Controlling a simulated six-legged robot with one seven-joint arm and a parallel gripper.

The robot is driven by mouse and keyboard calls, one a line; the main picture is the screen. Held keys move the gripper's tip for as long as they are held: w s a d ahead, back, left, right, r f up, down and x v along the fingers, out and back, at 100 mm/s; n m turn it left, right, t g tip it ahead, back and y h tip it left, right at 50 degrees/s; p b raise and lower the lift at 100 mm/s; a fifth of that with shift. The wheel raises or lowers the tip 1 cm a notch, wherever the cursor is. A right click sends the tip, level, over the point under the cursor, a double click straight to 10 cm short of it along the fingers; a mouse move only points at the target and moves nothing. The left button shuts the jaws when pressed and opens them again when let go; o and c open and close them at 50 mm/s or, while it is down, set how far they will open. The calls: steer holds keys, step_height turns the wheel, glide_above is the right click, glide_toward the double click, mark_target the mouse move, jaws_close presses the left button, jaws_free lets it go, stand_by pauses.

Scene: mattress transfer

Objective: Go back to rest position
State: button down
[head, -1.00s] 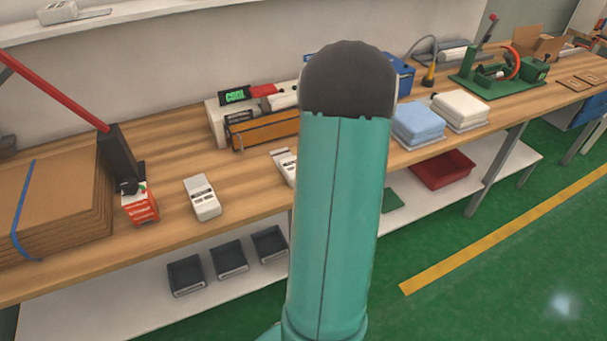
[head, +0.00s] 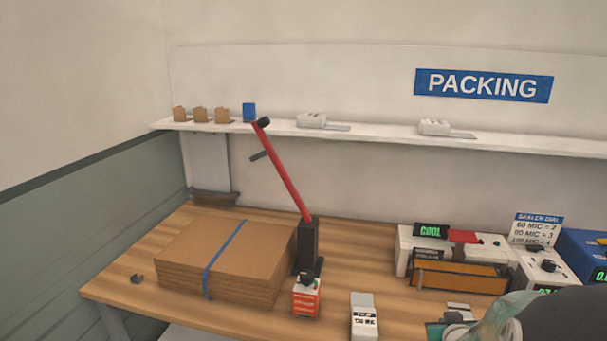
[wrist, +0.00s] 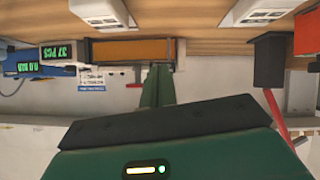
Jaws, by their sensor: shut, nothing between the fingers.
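My gripper (wrist: 157,72) shows in the wrist view as two green fingers pressed together, shut and empty. The wrist picture is upside down. The fingers point toward the orange-fronted sealer (wrist: 130,50), which also stands on the bench in the head view (head: 460,276). I cannot tell how far the fingertips are from it. In the head view, part of my arm fills the lower right corner, and my gripper cannot be made out there.
The wooden bench (head: 125,278) carries a cardboard stack (head: 205,250), a black stand with a red lever (head: 285,180), a red-orange box (head: 306,298) and a white device (head: 364,316). A white shelf (head: 380,135) runs along the wall above. A blue unit (head: 583,255) is at right.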

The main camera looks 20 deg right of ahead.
steer(key=s+a+r+n+g+y, duration=0.15)
steer(key=a+r, duration=0.35)
steer(key=a, duration=0.7)
steer(key=a+r+n+g+y, duration=0.1)
steer(key=a+r+y, duration=0.2)
steer(key=a+r, duration=0.55)
steer(key=s+a+n+y, duration=0.1)
steer(key=s+a, duration=0.2)
steer(key=a, duration=0.2)
steer(key=s+a+g+y, duration=0.1)
steer(key=s+a, duration=0.2)
steer(key=a, duration=0.3)
steer(key=shift+s+f+n, duration=0.25)
steer(key=shift+s+n, duration=0.05)
steer(key=shift+n, duration=0.05)
